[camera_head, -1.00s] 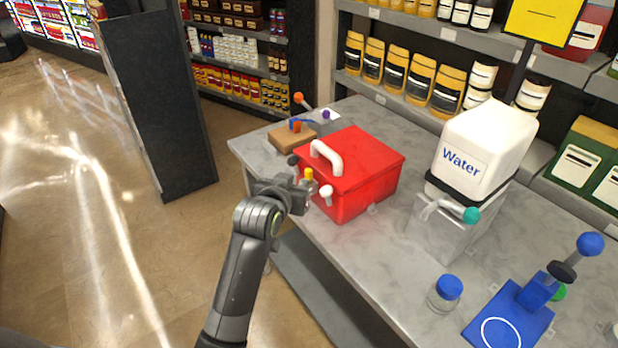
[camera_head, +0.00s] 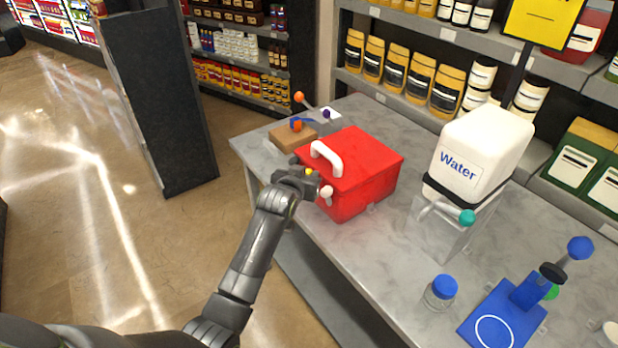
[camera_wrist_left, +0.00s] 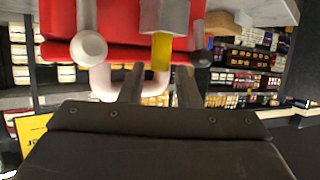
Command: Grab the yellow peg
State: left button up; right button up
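The yellow peg (camera_head: 309,172) is on the front side of the red box (camera_head: 372,170); in the head view only a small bit of it shows above my gripper. In the left wrist view, which looks upside down, the yellow peg (camera_wrist_left: 161,54) juts from a grey block (camera_wrist_left: 165,16) on the box. My left gripper (camera_head: 310,184) is at the box front. Its two fingers (camera_wrist_left: 159,76) are apart, one to each side of the peg's end, and do not visibly touch it. My right gripper is in neither view.
A white knob (camera_head: 327,191) sits just right of my left gripper, and the white handle (camera_head: 326,158) is above it. A wooden block (camera_head: 291,138) lies behind the box on the grey table (camera_head: 395,238). The water container (camera_head: 480,150) stands to the right.

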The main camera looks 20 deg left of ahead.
pick_arm(q)
jog(key=shift+w+f, duration=0.15)
jog(key=shift+w, duration=0.2)
jog(key=shift+c, duration=0.4)
grip_shut()
